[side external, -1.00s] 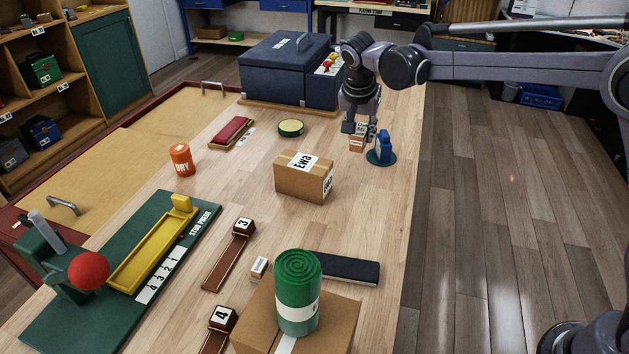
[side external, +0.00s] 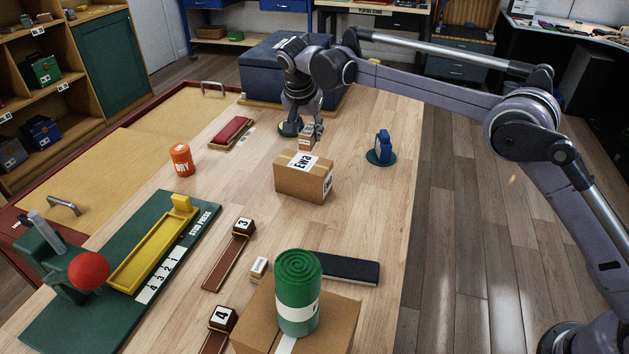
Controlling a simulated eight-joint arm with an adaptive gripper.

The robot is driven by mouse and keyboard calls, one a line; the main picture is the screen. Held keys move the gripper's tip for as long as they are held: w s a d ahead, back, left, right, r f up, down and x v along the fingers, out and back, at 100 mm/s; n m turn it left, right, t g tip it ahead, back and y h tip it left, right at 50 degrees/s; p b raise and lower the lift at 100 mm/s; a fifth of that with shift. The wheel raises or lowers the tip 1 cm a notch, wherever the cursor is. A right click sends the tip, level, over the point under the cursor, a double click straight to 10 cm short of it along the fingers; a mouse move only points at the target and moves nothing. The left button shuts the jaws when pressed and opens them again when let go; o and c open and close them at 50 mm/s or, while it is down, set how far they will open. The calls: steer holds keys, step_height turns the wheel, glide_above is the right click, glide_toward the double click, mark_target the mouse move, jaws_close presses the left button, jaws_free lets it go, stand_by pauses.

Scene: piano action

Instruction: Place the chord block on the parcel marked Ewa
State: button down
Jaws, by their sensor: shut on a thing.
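My gripper (side external: 307,131) is shut on a small wooden block (side external: 306,142) with a pale label; its writing is too small to read, so I cannot confirm that it is the chord block. The block appears just beyond or above the far edge of the parcel marked Ewa (side external: 290,182). The gap between them is hard to judge. The parcel is a brown carton on the bench, with a white Ewa label on top. A second small labelled block (side external: 259,267) lies in front of the parcel.
A blue device on a round base (side external: 382,148) stands right of the parcel. An orange DRY can (side external: 181,160) and a red-topped block (side external: 232,132) are to the left. A green roll (side external: 298,292) stands on a nearer carton. A dark blue case (side external: 270,70) is behind. Bench beside the parcel is clear.

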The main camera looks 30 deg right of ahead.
mark_target(303, 147)
steer(key=shift+w+a+f, duration=0.25)
steer(key=shift+a+f, duration=0.4)
steer(key=shift+a, duration=0.15)
steer(key=shift+f, duration=1.85)
steer(key=shift+f, duration=0.2)
steer(key=c, duration=1)
jaws_free()
steer(key=shift+r, duration=0.1)
